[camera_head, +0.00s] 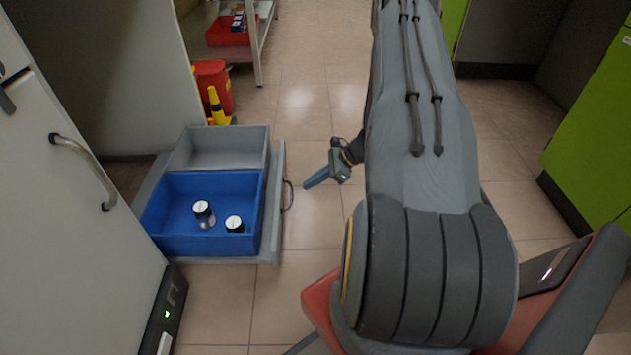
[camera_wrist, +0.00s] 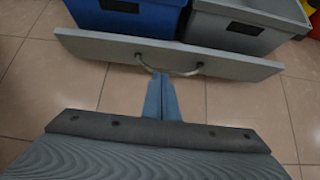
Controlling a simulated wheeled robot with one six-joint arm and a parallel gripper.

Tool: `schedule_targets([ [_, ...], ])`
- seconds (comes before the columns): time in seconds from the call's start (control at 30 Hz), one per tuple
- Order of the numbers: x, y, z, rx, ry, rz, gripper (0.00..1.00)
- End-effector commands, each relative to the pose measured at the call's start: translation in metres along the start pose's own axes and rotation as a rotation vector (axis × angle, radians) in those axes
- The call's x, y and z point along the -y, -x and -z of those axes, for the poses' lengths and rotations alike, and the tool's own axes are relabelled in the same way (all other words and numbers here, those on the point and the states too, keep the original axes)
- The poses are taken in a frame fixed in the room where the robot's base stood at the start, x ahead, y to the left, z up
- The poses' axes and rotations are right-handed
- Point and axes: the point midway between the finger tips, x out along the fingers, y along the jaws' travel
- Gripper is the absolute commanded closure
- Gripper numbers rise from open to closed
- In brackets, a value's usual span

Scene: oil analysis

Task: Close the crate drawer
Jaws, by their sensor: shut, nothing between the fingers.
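The crate drawer (camera_head: 275,225) is pulled out from the cabinet at the left, low over the floor. It holds a blue crate (camera_head: 158,228) and a grey crate (camera_head: 225,158). Its front panel has a curved handle (camera_head: 287,195), which also shows in the wrist view (camera_wrist: 170,69). My gripper (camera_head: 306,186) is to the right of the handle in the head view, with a small gap. In the wrist view its blue fingers (camera_wrist: 157,80) are together, with nothing between them, and their tips appear close to the handle; contact cannot be told.
Two white-capped jars (camera_head: 203,214) (camera_head: 235,224) stand in the blue crate. A white cabinet door with a handle (camera_head: 85,165) is at the left. A red bin (camera_head: 213,85) and a yellow cone (camera_head: 216,106) stand behind the drawer.

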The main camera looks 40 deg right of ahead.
Motion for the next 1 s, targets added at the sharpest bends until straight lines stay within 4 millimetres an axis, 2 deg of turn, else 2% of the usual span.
schedule_targets([
  [0.03, 0.000, -0.014, 0.002, 0.001, -0.001, -0.002, 1.00],
  [0.2, 0.000, -0.046, 0.002, 0.000, 0.002, -0.003, 1.00],
  [0.4, 0.000, -0.067, -0.017, 0.000, 0.002, -0.001, 1.00],
  [0.63, 0.000, -0.076, -0.027, 0.000, 0.001, 0.000, 1.00],
  [1.0, 0.000, -0.075, -0.028, 0.000, 0.000, 0.000, 1.00],
])
